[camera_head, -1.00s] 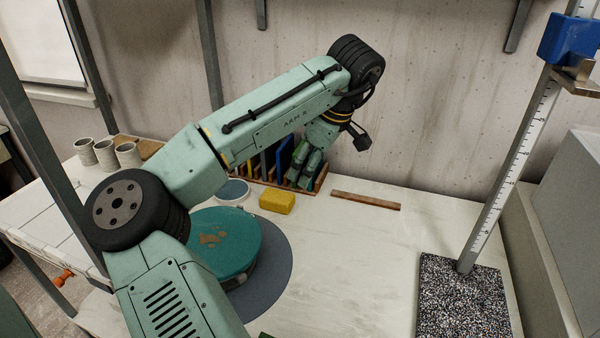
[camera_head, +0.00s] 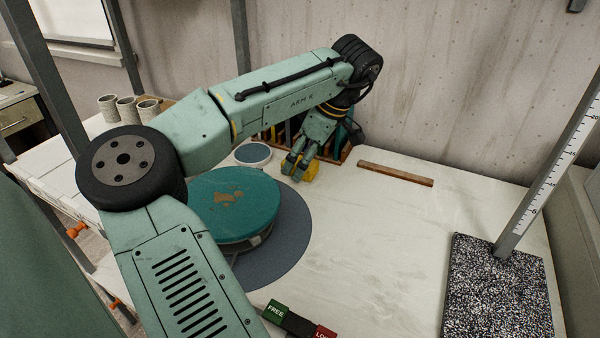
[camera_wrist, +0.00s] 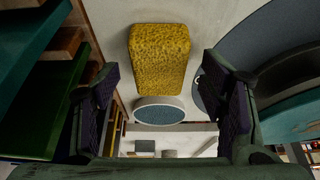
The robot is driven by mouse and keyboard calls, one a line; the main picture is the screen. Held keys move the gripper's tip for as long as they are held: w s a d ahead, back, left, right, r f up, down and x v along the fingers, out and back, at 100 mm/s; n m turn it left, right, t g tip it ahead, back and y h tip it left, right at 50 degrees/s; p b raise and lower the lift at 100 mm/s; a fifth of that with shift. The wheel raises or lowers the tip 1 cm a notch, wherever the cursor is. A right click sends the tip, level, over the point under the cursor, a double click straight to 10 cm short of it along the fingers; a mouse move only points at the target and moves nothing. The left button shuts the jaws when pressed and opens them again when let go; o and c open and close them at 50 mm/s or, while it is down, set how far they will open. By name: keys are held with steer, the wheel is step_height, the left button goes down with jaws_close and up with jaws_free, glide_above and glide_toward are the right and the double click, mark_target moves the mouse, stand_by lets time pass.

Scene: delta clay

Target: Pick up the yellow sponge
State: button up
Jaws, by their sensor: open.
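The yellow sponge (camera_head: 311,172) lies on the pale worktop, near the tool rack. In the wrist view the whole yellow sponge (camera_wrist: 159,58) shows between and beyond the two fingers. My gripper (camera_head: 296,168) is low over the worktop at the sponge's left side and partly covers it in the head view. In the wrist view my gripper (camera_wrist: 165,105) is open, with one finger on each side and nothing between the pads. I cannot tell whether a finger touches the sponge.
A round turntable with a teal top (camera_head: 232,205) stands left of the sponge. A small round blue-topped dish (camera_head: 253,154) is behind it. A tool rack (camera_head: 348,150) stands behind my gripper, and a wooden strip (camera_head: 395,173) lies to the right.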

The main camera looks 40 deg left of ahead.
steer(key=shift+a+f, duration=0.15)
steer(key=shift+f, duration=0.25)
steer(key=c, duration=1)
steer(key=shift+r, duration=0.15)
steer(key=shift+c, duration=0.2)
step_height(320, 180, up, 18)
steer(key=p, duration=0.8)
steer(key=shift+p, duration=0.35)
